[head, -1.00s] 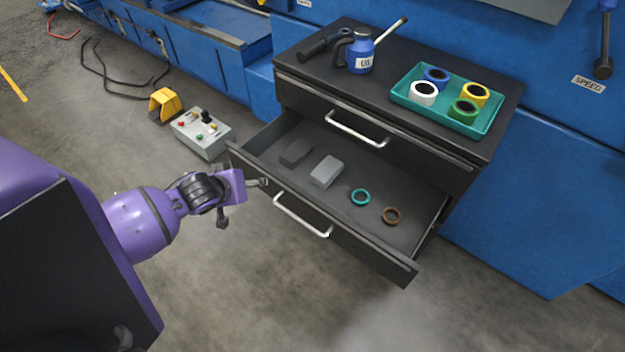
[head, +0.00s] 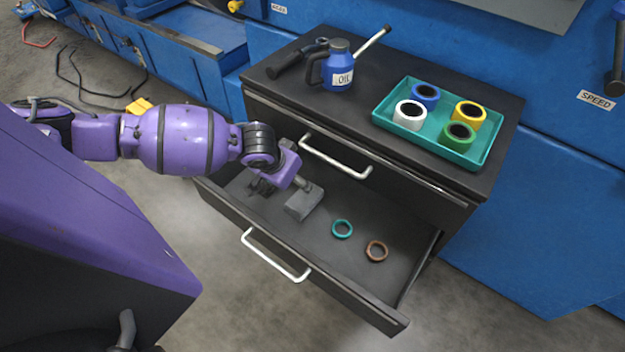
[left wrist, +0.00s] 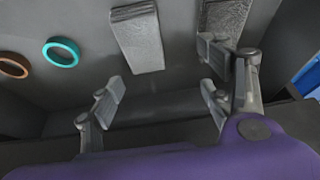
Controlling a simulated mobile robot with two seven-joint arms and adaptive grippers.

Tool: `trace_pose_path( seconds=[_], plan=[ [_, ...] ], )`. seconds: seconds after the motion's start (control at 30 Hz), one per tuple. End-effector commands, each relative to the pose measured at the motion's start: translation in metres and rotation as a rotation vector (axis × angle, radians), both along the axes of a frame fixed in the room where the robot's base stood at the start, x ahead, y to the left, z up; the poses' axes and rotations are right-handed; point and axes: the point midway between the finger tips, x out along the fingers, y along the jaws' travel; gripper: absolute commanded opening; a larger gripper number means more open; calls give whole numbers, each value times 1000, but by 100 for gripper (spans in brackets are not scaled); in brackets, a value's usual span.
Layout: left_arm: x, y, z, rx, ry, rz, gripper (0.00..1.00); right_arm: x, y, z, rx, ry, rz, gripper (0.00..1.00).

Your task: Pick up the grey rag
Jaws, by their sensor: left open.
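The grey rag (head: 303,205) looks like a light grey folded block lying in the open drawer (head: 330,262). In the left wrist view the rag (left wrist: 138,40) lies flat, ahead of the fingers. My left gripper (head: 290,187) is over the left part of the drawer, beside and partly over the rag. Its fingers (left wrist: 165,98) are spread with nothing between them. A darker grey piece (left wrist: 224,18) lies beside the rag; in the head view it is mostly hidden by my gripper. I do not see my right gripper.
A teal ring (head: 342,229) and a brown ring (head: 377,251) lie in the drawer, right of the rag. The cabinet top overhangs the drawer's back and carries an oil can (head: 338,72) and a teal tray (head: 484,158) with coloured rolls. The drawer handle (head: 272,258) sticks out in front.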

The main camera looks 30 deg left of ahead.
Motion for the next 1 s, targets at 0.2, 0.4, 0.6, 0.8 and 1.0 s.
trace_pose_path(
  seconds=[0.2,0.4,0.6,0.8,1.0],
  plan=[
    [-12,-20,-20,-24,31,-57,72,6,19,4,24,-14,17,40],
    [-5,-20,-42,-23,31,-54,72,5,18,1,24,-10,17,40],
    [5,-21,-71,-23,30,-53,72,3,18,-3,23,-6,18,40],
    [10,-21,-81,-23,27,-54,72,3,18,-4,22,-5,19,40],
    [10,-20,-80,-23,27,-54,67,4,18,-3,22,-6,19,40]
  ],
)
